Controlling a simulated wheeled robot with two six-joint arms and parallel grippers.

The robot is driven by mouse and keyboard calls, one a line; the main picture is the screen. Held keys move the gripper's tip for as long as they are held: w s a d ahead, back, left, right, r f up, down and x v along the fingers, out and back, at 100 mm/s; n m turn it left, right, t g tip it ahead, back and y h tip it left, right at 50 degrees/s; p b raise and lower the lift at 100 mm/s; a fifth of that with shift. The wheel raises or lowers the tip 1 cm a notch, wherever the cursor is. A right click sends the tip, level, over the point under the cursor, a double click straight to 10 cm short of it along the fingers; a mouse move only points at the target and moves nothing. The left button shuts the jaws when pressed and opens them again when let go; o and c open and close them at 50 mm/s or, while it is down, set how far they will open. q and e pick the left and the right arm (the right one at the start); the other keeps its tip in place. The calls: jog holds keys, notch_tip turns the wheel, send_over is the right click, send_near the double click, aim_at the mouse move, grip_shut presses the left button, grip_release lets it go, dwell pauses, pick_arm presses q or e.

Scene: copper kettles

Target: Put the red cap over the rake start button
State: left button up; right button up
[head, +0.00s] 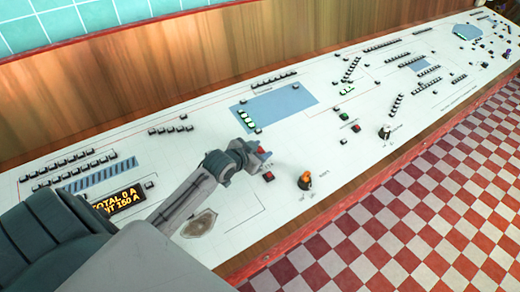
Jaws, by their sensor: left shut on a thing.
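My left gripper (263,153) reaches in from the lower left and is over the middle of the white control panel (360,165). It is shut on a small red thing, likely the red cap (261,149), which shows at its fingertips. A red button (268,177) on a dark base sits on the panel just below the gripper in the picture. The labels are too small to read, so I cannot tell which button is the rake start button. Part of the panel behind the gripper is hidden. My right gripper is not in view.
An orange-topped knob (305,180) stands right of the red button. A lit display (118,205) is at left. Bare panel lies between.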

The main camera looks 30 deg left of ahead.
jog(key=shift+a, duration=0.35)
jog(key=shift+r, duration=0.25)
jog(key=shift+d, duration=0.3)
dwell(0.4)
pick_arm(q)
jog(key=shift+p, duration=0.5)
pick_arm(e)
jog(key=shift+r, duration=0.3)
pick_arm(q)
jog(key=shift+f, duration=0.15)
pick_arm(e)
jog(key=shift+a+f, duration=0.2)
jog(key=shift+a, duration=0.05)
pick_arm(q)
jog(key=shift+w+a+f+b, duration=0.1)
jog(key=shift+a+f+b, duration=0.05)
jog(key=shift+f+b, duration=0.65)
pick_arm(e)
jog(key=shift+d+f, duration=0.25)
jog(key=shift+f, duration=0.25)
pick_arm(q)
jog(key=o, duration=0.9)
jog(key=shift+f, duration=0.1)
jog(key=shift+o, duration=0.2)
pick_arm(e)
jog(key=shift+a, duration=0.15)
